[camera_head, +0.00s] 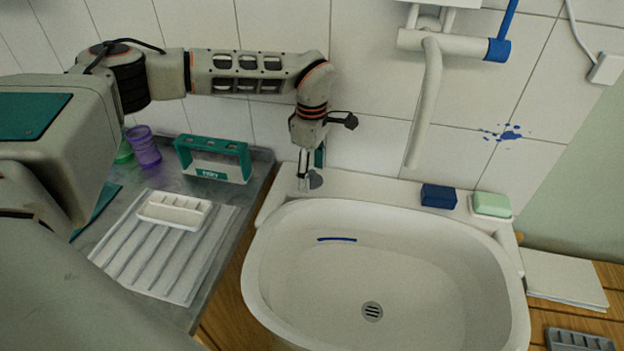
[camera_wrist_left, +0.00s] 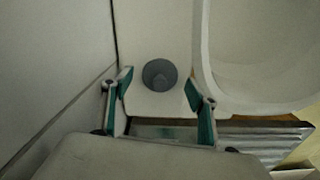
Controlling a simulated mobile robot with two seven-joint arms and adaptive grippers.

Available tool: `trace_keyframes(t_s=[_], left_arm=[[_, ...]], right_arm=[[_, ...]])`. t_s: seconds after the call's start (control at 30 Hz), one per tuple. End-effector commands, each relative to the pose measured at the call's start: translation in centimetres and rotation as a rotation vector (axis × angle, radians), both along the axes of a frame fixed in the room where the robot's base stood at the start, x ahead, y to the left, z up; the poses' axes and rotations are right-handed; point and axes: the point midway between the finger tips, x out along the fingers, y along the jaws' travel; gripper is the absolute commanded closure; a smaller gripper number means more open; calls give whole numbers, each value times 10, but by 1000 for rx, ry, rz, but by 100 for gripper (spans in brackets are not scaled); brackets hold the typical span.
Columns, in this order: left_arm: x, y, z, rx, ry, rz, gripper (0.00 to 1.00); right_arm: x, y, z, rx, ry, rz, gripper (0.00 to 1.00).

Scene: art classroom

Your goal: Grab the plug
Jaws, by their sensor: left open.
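The plug (camera_head: 316,179) is a small grey round stopper on the back left ledge of the white sink (camera_head: 259,262). In the left wrist view the plug (camera_wrist_left: 160,74) lies ahead, between the two green-padded fingers. My left gripper (camera_head: 309,178) points down at the ledge, right by the plug, and partly hides it in the head view. In the left wrist view the left gripper (camera_wrist_left: 158,95) is open, its fingers apart, with nothing held. The right gripper is not seen.
A blue block (camera_head: 438,196) and a green soap (camera_head: 491,204) sit on the ledge's right side. The tap (camera_head: 428,100) hangs above the basin. A green holder (camera_head: 214,160), a purple cup (camera_head: 144,147) and a white drainer (camera_head: 165,262) stand on the left counter.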

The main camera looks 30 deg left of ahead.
Motion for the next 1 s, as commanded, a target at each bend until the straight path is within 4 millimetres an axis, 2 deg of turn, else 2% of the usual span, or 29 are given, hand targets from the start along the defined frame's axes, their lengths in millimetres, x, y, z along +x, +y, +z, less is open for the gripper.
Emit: trace_keyframes(t_s=[0.23,0.27,0.3,0.4,0.77,1.0], left_arm=[[0,0,-3,-1,-1,0,41],[0,0,-3,-1,-1,0,46],[0,0,-3,-1,-1,0,57],[0,0,-3,-1,-1,0,78],[0,0,-2,-1,-1,0,78],[1,0,18,-2,-3,1,78]], right_arm=[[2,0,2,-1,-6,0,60],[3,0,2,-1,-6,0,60],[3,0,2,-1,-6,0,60],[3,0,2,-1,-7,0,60],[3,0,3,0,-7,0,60],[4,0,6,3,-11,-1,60]])
